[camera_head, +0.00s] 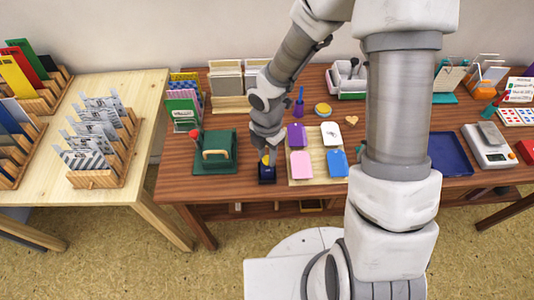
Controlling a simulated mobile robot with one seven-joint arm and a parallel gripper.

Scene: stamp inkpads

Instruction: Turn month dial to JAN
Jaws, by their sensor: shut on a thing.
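My gripper (267,157) points down at the front of the brown table, over a small dark blue block-shaped thing (267,176). A bit of yellow shows between the fingers at its top. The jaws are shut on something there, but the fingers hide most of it. I cannot tell which part is a month dial, and no month lettering can be read.
Close to the right, a wooden board (316,150) carries purple, pink, white and blue pads. A purple stamp (299,100) and a round yellow-topped tin (323,109) stand behind. A dark blue tray (449,154) and scale (488,146) are farther right. The table's front edge is close.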

